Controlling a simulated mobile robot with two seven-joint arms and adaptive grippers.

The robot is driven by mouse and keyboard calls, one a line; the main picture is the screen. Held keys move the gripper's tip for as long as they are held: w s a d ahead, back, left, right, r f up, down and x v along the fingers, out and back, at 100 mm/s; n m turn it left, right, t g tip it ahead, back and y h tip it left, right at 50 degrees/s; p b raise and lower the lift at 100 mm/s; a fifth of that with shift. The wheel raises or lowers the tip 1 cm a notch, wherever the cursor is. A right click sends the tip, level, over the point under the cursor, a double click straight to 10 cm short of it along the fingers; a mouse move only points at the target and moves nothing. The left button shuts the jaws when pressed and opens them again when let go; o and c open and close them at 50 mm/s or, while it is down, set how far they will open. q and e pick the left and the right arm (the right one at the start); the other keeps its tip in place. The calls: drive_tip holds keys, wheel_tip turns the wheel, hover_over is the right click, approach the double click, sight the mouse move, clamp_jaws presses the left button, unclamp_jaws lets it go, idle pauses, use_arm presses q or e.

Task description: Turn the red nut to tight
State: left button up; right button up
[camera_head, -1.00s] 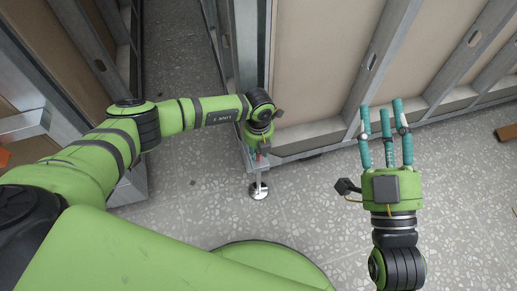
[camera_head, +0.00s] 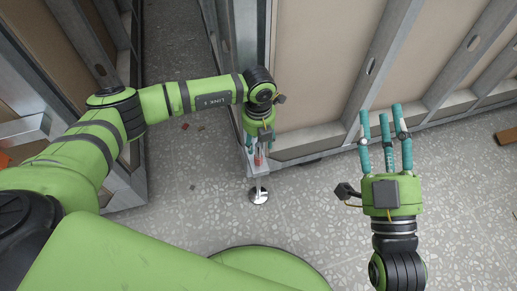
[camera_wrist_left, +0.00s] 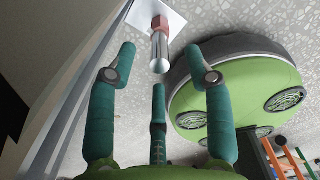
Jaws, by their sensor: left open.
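The red nut (camera_head: 258,159) shows in the head view just below the fingers of my left gripper (camera_head: 254,148), at the bottom corner of the metal frame. In the left wrist view, the red nut (camera_wrist_left: 160,24) sits on a threaded rod (camera_wrist_left: 159,55) against a pale plate (camera_wrist_left: 157,11). My left gripper (camera_wrist_left: 164,72) is open; the nut is beyond its fingertips and apart from them. Below the frame corner is a round metal foot (camera_head: 259,195). My right gripper (camera_head: 387,117) is open and empty, over the floor at the right.
Metal-framed wall panels (camera_head: 320,70) stand behind the nut and to its right. Another framed panel (camera_head: 75,50) stands at the left, with a narrow gap of floor between. A brown block (camera_head: 507,136) lies at the far right.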

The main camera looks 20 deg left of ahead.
use_arm(q)
drive_tip(key=shift+r, duration=1.95)
